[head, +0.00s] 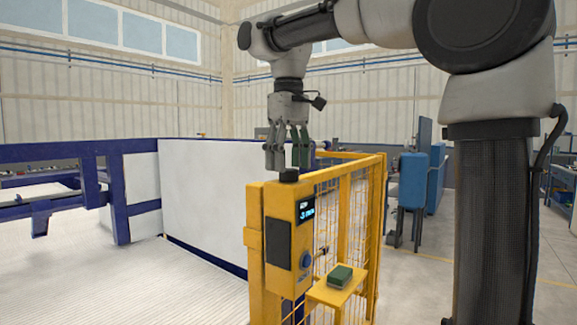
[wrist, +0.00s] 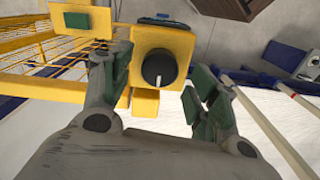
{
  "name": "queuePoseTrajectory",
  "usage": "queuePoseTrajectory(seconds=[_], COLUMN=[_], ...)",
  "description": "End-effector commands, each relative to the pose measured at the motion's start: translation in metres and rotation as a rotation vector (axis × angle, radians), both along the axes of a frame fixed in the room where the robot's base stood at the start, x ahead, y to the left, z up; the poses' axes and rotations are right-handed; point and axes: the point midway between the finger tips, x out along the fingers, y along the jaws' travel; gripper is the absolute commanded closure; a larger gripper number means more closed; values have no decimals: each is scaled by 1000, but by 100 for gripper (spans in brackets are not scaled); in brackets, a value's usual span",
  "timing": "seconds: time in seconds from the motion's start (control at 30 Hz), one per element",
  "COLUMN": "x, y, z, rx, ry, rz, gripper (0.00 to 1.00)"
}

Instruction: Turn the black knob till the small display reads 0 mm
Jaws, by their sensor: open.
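The black knob (head: 289,175) sits on top of the yellow control post (head: 281,200). In the wrist view the knob (wrist: 159,68) is round with a white pointer mark on its lower half. The small display (head: 306,211) on the post's front face has blue digits that look like -3 mm, though they are small. My gripper (head: 287,168) is pointing down, just above the knob. In the wrist view my gripper (wrist: 155,97) is open, with green-padded fingers apart on either side below the knob. No contact with the knob is visible.
A yellow mesh fence (head: 350,210) stands behind and right of the post. A yellow shelf (head: 325,294) holds a green block (head: 340,277). A blue button (head: 305,259) is below the display. A white panel with a blue frame (head: 200,205) stands left.

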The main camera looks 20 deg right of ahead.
Motion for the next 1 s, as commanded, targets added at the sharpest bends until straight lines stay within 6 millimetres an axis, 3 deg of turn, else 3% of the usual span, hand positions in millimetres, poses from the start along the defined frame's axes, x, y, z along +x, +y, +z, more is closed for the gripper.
queuePoseTrajectory(seconds=[0.13,0.4,0.67,1.0], x=[0,0,0,0], y=[0,0,0,0], z=[-12,-14,-14,-14], rx=[0,0,0,0], ry=[0,-1,0,-1], rz=[0,-1,-1,-37], gripper=[40,40,85,86])
